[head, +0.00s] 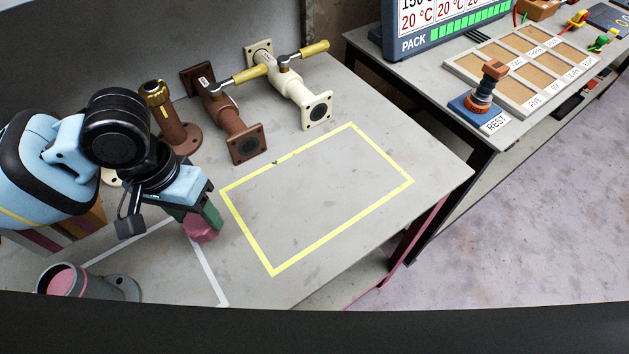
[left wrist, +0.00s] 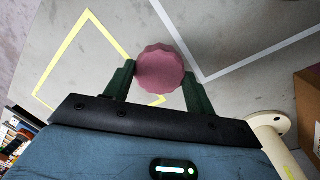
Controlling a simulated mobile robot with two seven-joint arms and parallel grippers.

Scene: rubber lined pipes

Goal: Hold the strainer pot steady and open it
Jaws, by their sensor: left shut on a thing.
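A grey pot (head: 105,290) lies at the lower left of the head view, with a round flange on its right side. Its mouth is open and shows a pink inside; I cannot tell for certain that it is the strainer pot. My left gripper (head: 200,218) is shut on a pink scalloped cap (head: 203,232), over the table to the right of the pot. In the left wrist view the cap (left wrist: 160,68) sits between the two green fingers. The table part below it is hidden. My right gripper is not in view.
A brown flanged pipe (head: 175,130), a brown valve (head: 220,115) and a cream valve (head: 300,90) with yellow handles stand along the back. The yellow-taped rectangle (head: 350,205) is empty. A second table (head: 440,85) with a display and tray is at right.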

